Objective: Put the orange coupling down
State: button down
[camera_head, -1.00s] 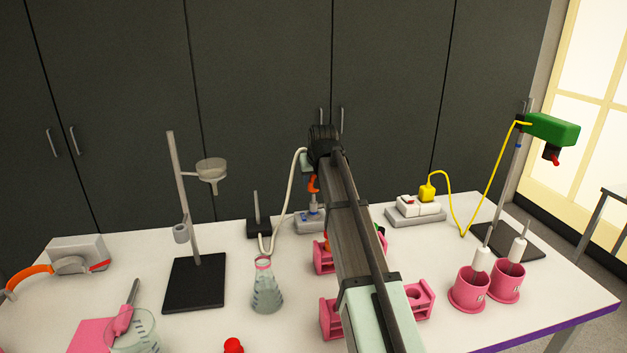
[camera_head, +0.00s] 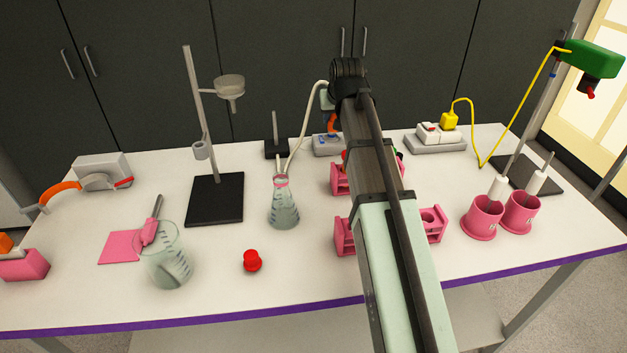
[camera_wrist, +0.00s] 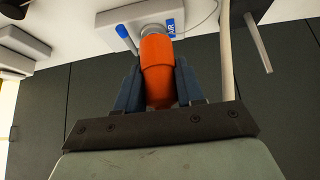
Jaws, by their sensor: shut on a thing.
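The orange coupling (camera_wrist: 157,70) stands between the two blue-grey fingers of my gripper (camera_wrist: 157,80) in the wrist view, and the gripper is shut on it. Its far end meets or overlaps a round metal fitting (camera_wrist: 153,31) on a pale block with a blue "AIR" label (camera_wrist: 171,26); I cannot tell whether they are joined. In the head view a small part of the coupling (camera_head: 332,123) shows beside my arm, above the grey block (camera_head: 325,146) at the table's back. My arm hides much of the gripper there.
A pale hose (camera_head: 303,103) rises to my gripper, beside a small black stand (camera_head: 276,149). Pink racks (camera_head: 341,179) stand under my arm. A flask (camera_head: 283,209) and red cap (camera_head: 252,262) are left of them. Pink cups (camera_head: 482,218) stand right.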

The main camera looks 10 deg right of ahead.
jog(key=s+a+f+n+g+y, duration=0.1)
jog(key=s+a+n+g+y, duration=0.15)
jog(key=s+a+n, duration=0.35)
jog(key=s+a+f+n+g+y, duration=0.2)
jog(key=s+a+n+y, duration=0.2)
jog(key=s+n, duration=0.4)
jog(key=shift+d+f, duration=0.15)
jog(key=shift+f, duration=4.45)
jog(key=shift+f, duration=0.1)
jog(key=c, duration=0.7)
grip_release()
jog(key=v, duration=1)
jog(key=shift+s+d+r, duration=0.15)
jog(key=shift+s+r, duration=0.05)
jog(key=shift+r, duration=0.15)
jog(key=shift+o, duration=0.5)
jog(key=shift+s+d+r, duration=0.2)
jog(key=shift+d+r, duration=0.2)
jog(key=shift+r, duration=0.2)
